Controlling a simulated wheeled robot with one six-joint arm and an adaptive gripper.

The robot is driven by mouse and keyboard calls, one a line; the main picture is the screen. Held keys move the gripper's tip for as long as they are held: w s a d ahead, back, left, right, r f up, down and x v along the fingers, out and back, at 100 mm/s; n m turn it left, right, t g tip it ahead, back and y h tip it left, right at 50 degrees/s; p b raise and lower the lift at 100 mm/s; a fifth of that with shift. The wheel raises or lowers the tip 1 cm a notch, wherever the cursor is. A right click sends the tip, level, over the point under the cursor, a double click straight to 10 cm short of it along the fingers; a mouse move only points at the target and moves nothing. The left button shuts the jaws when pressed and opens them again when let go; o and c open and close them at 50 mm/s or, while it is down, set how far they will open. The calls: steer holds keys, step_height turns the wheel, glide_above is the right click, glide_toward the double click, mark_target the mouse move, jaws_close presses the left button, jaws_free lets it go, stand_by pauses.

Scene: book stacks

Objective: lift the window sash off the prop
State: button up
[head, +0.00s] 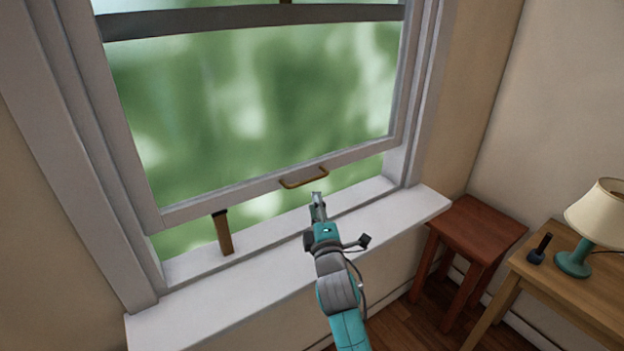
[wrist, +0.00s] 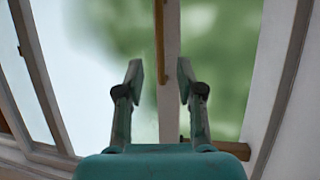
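The window sash (head: 240,198) is raised, with a gap between its bottom rail and the sill. A brown prop (head: 224,234) with a dark top stands in that gap at the left, under the rail. It also shows in the wrist view (wrist: 232,149). A brass-coloured handle (head: 304,179) is fixed on the bottom rail. In the wrist view the handle (wrist: 160,42) lies beyond my fingertips, lined up between them. My gripper (head: 318,200) is just below the handle in the head view. In the wrist view my gripper (wrist: 159,70) is open and empty.
The white sill (head: 200,305) runs under the window and is otherwise clear. At the right stand a red-brown stool (head: 476,228) and a wooden table (head: 570,292) with a lamp (head: 598,215) and a small dark-handled object (head: 540,250).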

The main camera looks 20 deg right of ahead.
mark_target(310, 179)
steer(key=x, duration=0.9)
steer(key=shift+w, duration=0.3)
jaws_close()
